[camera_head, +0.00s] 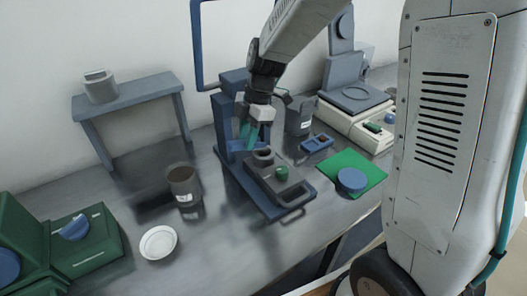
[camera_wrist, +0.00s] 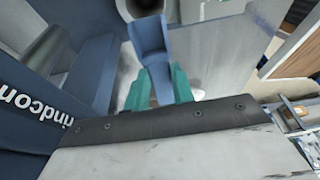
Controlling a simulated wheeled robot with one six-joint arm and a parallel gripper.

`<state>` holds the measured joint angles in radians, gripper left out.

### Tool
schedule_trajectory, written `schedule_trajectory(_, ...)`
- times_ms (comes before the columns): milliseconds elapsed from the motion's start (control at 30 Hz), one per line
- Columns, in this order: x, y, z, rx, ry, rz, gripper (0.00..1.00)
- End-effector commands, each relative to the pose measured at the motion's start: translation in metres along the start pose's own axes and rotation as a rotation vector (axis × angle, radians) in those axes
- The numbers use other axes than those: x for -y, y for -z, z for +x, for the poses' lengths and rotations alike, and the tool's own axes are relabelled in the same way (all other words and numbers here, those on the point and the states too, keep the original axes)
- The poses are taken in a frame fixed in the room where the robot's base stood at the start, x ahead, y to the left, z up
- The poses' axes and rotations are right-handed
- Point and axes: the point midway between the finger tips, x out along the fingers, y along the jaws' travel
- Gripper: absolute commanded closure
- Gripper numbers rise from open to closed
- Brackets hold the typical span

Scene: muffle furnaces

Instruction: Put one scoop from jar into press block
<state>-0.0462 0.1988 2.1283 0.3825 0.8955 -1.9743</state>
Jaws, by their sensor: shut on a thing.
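My gripper (camera_head: 250,134), with teal fingers, is shut on a blue scoop (camera_wrist: 150,50). In the wrist view the scoop reaches forward from between the fingers (camera_wrist: 160,88). I cannot make out whether powder is in it. In the head view my gripper is just above the grey press block (camera_head: 292,190), near its round ring (camera_head: 263,154). In the wrist view a round rim shows beyond the scoop's tip, cut by the top edge. An open dark jar (camera_head: 184,194) with brown contents and a white label stands to the left of the press block.
A blue press frame (camera_head: 226,115) stands right behind my gripper. A second labelled container (camera_head: 299,122), a small blue tray (camera_head: 317,144) and a green mat (camera_head: 362,165) lie to the right. A white dish (camera_head: 158,243) and a green case (camera_head: 90,245) are at left front.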

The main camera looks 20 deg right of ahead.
Motion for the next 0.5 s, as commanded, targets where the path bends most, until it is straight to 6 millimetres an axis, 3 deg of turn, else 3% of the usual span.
schedule_trajectory(200, 0.0002, 0.0063, 0.0109, 0.167, 0.002, -0.005, 0.98)
schedule_trajectory(500, 0.0000, 0.0057, 0.0116, 0.184, 0.001, -0.001, 0.98)
